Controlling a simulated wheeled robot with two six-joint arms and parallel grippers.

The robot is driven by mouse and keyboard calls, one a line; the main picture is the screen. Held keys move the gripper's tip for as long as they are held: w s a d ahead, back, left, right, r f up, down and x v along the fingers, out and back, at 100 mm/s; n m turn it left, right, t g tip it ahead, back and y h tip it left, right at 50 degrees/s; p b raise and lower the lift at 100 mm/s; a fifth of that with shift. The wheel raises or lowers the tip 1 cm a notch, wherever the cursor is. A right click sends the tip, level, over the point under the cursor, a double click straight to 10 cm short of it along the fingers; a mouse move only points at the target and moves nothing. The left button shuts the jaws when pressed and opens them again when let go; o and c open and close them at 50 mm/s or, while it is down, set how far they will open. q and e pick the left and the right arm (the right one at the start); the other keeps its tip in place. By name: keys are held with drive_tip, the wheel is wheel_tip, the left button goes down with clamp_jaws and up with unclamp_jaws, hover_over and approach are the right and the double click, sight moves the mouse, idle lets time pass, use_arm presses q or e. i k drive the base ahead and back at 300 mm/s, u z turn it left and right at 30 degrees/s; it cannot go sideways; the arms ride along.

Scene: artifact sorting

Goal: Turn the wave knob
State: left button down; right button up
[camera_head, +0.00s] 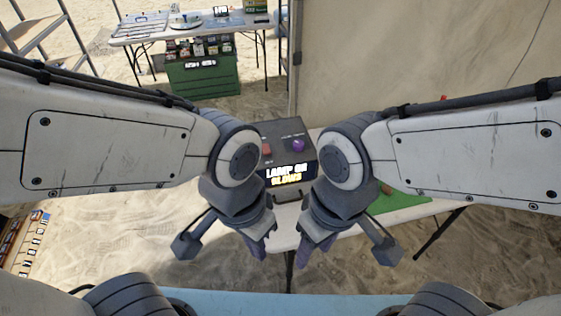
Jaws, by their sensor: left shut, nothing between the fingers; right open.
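A dark control box (308,166) stands on the white table in the middle, beyond my grippers. A purple knob (298,145) is on its top at the right, under a label too small to read surely. A red switch or button (266,149) is at the left of the top. The lit front reads "LAMP ON" with a yellow line under it. My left gripper (258,246) is shut and empty, in front of the box. My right gripper (307,254) is open and empty, a little to the right. Both are apart from the knob, and my wrists hide the box's sides.
A green mat (408,201) with small brown pieces lies on the white table (445,206) at the right. Behind are another table (150,38) with tools and a green crate (203,82). A pale tent wall (400,50) stands behind the box.

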sight(298, 145)
drive_tip(key=u, duration=0.45)
drive_tip(key=k, duration=0.55)
drive_tip(key=u, duration=1)
drive_tip(key=i, duration=1.1)
drive_tip(key=z, duration=0.8)
drive_tip(key=i, duration=0.4)
drive_tip(key=z, duration=0.3)
